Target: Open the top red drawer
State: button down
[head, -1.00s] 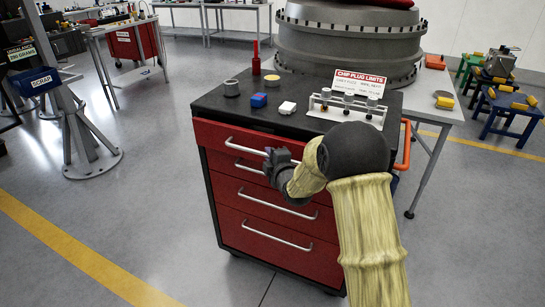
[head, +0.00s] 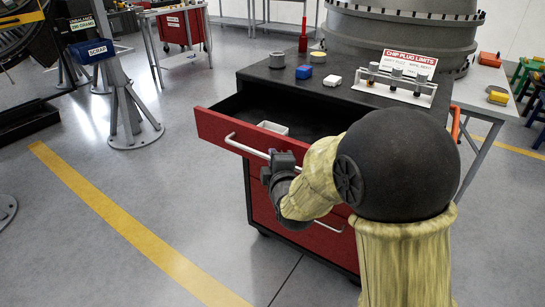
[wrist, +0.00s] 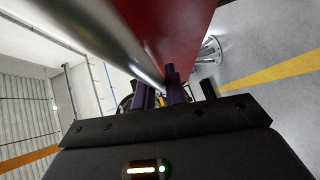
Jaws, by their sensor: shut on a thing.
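The top red drawer (head: 216,130) of the black-topped cabinet is pulled well out in the head view. Its dark inside shows, with a small white tray (head: 272,128) in it. My gripper (head: 273,158) is shut on the drawer's silver bar handle (head: 243,147), toward the handle's right part. In the wrist view the handle (wrist: 112,38) runs to the purple fingers (wrist: 160,92), beside the red drawer front (wrist: 180,30). The finger contact is partly hidden. My arm covers the drawer's right end.
The cabinet top (head: 310,97) holds a grey ring, a blue block, a white block and a plug rack with a sign (head: 400,75). Lower drawers (head: 300,225) are shut. A stand marked scrap (head: 125,100) is at left. Open floor lies left of the cabinet.

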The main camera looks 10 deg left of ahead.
jog(key=shift+s+a+f, duration=0.1)
jog(key=shift+s, duration=0.1)
jog(key=c, duration=1.5)
grip_release()
jog(key=shift+o, duration=0.2)
